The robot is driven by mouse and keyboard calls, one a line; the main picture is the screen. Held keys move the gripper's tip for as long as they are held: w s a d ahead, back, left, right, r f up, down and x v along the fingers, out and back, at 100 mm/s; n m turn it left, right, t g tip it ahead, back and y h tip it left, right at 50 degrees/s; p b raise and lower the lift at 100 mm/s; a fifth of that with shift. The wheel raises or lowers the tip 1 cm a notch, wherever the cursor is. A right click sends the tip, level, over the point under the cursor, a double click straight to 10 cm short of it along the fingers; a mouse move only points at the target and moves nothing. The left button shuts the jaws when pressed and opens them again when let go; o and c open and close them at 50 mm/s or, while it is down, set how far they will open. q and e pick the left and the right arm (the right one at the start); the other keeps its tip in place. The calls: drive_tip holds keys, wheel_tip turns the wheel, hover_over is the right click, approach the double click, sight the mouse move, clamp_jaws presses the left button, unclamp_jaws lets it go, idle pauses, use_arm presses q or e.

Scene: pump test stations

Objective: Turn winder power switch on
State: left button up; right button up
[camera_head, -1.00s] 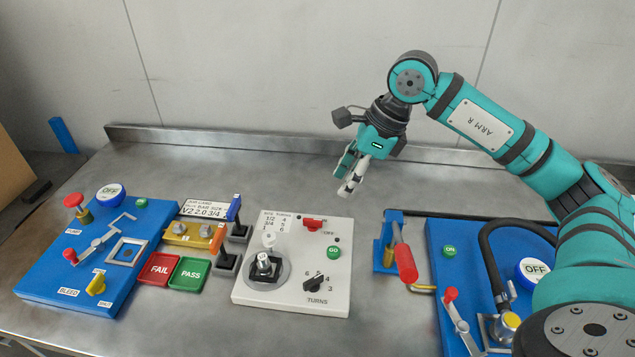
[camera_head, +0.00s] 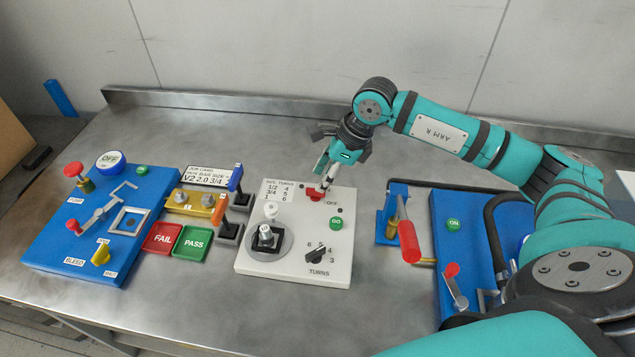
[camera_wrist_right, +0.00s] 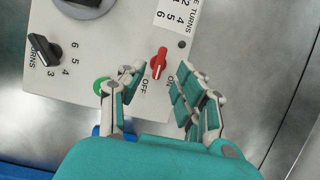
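The winder's white panel (camera_head: 297,270) stands mid-table. Its red power switch (camera_head: 314,194) sits near the panel's top edge, beside the OFF label. In the right wrist view the red switch (camera_wrist_right: 158,63) shows clearly, with a white mark at its end near the OFF lettering. My right gripper (camera_head: 323,182) is over the switch and partly covers it in the head view. In the right wrist view my right gripper (camera_wrist_right: 157,80) is open, its fingers apart on either side of the switch, with nothing held. I cannot tell any contact. My left gripper is not in view.
The panel also has a green GO button (camera_head: 335,223), a black TURNS knob (camera_head: 320,256) and a spindle (camera_head: 265,236). A red-handled lever (camera_head: 408,242) stands to the right. Blue pump stations (camera_head: 60,240) flank the panel. The table behind is clear.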

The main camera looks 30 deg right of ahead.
sight(316, 193)
drive_tip(key=shift+x, duration=2.15)
drive_tip(key=shift+c, duration=0.3)
clamp_jaws()
